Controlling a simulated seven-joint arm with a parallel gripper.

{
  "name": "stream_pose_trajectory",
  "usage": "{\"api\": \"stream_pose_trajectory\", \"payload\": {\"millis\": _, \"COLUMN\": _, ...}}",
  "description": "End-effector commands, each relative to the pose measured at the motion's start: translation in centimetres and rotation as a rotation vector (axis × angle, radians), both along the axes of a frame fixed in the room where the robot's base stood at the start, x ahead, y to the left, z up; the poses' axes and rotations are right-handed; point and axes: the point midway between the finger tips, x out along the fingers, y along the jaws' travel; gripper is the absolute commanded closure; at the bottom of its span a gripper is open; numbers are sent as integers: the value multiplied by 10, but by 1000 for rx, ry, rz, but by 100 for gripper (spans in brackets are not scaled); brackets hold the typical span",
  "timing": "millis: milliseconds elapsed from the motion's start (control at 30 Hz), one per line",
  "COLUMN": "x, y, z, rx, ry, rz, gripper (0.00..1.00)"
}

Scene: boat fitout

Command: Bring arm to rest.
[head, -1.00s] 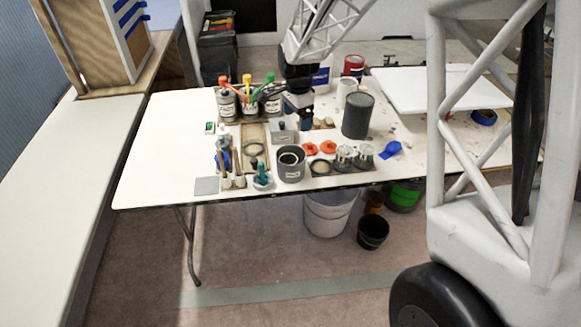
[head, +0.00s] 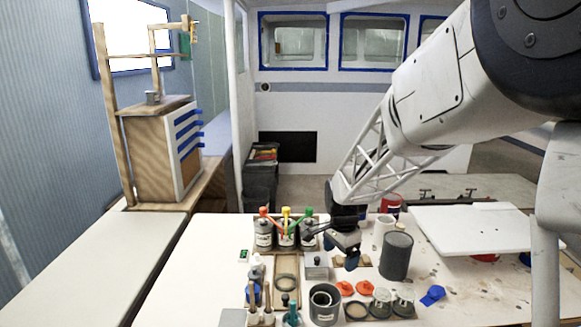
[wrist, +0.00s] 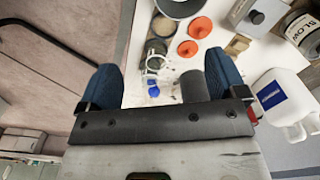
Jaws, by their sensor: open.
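My gripper (head: 341,254) is over the back middle of the white work table (head: 182,265) in the head view, pointing down among the items there. In the wrist view my gripper (wrist: 165,85) shows two blue fingers spread wide apart with nothing held between them. Behind the gap, lower down, lie clear-lidded jars, a blue item and a dark grey can. The head view does not show clearly how high the fingertips are above the table.
Close around my gripper stand a dark grey can (head: 396,256), a grey box (head: 316,266) and several bottles with coloured tops (head: 286,232). Orange lids (head: 365,288) lie in front. A white panel (head: 470,228) lies at right. The table's left part is bare.

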Motion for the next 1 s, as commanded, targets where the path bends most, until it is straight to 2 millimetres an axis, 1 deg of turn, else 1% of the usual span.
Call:
{"api": "stream_pose_trajectory", "payload": {"millis": 33, "x": -10, "y": -2, "z": 10, "rx": 0, "ry": -9, "rz": 27, "gripper": 10}}
{"api": "stream_pose_trajectory", "payload": {"millis": 100, "x": -24, "y": -5, "z": 22, "rx": -2, "ry": -18, "rz": 71, "gripper": 10}}
{"api": "stream_pose_trajectory", "payload": {"millis": 300, "x": -67, "y": -13, "z": 50, "rx": -9, "ry": -43, "rz": 204, "gripper": 10}}
{"api": "stream_pose_trajectory", "payload": {"millis": 500, "x": -111, "y": -21, "z": 74, "rx": -20, "ry": -69, "rz": 335, "gripper": 10}}
{"api": "stream_pose_trajectory", "payload": {"millis": 733, "x": -162, "y": -28, "z": 96, "rx": -38, "ry": -97, "rz": 484, "gripper": 10}}
{"api": "stream_pose_trajectory", "payload": {"millis": 1000, "x": -223, "y": -36, "z": 111, "rx": -64, "ry": -129, "rz": 660, "gripper": 10}}
